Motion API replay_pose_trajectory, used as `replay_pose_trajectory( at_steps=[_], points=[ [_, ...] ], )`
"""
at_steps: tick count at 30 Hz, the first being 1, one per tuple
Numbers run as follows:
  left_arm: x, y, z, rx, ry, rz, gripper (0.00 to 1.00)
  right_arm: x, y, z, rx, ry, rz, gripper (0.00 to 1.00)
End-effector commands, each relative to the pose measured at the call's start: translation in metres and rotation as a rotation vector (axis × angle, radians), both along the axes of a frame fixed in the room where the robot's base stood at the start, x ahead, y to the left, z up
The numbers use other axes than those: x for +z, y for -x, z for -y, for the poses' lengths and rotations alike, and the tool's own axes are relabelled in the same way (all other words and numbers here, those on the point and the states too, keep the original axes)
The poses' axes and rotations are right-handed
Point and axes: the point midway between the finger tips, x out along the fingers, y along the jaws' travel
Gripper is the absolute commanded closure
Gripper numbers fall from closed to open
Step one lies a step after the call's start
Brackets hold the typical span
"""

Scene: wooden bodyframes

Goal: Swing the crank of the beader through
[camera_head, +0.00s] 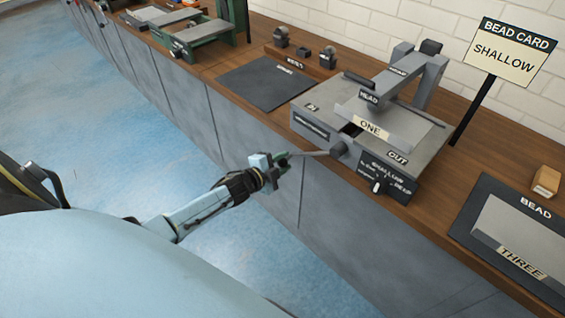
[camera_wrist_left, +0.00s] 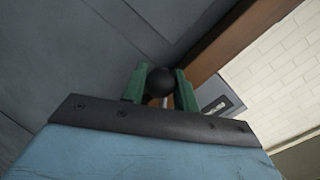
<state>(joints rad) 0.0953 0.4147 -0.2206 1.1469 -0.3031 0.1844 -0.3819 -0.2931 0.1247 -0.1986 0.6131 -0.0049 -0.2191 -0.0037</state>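The beader (camera_head: 400,125) is a grey machine on the bench, with labels HEAD, IN, OUT and a SHALLOW/DEEP selector (camera_head: 378,186). A plate marked ONE (camera_head: 372,127) lies under its head. Its crank (camera_head: 318,154) runs from a dark hub on the front face out to the left. My left gripper (camera_head: 284,164) is at the crank's outer end, in front of the bench. In the left wrist view the crank's black ball knob (camera_wrist_left: 160,81) sits between the green fingers, which appear to touch it on both sides. My right gripper is not in view.
A sign (camera_head: 503,54) reads BEAD CARD, SHALLOW. A dark BEAD tray (camera_head: 466,233) holds a plate marked THREE (camera_head: 522,235). A dark mat (camera_head: 266,82) lies bare left of the machine. A green machine (camera_head: 195,38) stands farther left. Blue floor is clear before the cabinets.

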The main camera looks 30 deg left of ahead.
Motion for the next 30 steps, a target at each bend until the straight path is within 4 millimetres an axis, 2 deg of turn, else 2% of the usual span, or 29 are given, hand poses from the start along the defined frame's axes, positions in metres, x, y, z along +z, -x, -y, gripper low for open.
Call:
replay_pose_trajectory(
  at_steps=[1, 4, 5, 13, 17, 20, 30],
  points=[
    [0.005, -0.003, -0.004, 0.003, -0.004, 0.010, 0.65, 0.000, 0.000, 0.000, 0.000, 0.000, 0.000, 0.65],
    [0.005, -0.003, -0.003, 0.003, -0.003, 0.009, 0.52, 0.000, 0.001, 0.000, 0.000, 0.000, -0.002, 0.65],
    [0.005, -0.003, -0.003, 0.003, -0.002, 0.008, 0.51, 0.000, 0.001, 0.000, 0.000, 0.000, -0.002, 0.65],
    [0.002, -0.001, -0.002, 0.002, 0.000, 0.004, 0.51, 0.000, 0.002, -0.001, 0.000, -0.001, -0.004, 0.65],
    [0.004, 0.008, -0.003, 0.002, 0.000, 0.001, 0.51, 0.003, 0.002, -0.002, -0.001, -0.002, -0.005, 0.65],
    [0.008, 0.022, -0.005, 0.002, 0.000, 0.001, 0.51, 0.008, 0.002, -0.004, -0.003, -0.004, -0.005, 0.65],
    [0.026, 0.090, -0.016, 0.002, 0.000, 0.002, 0.51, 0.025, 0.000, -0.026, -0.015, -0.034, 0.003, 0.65]
  ],
)
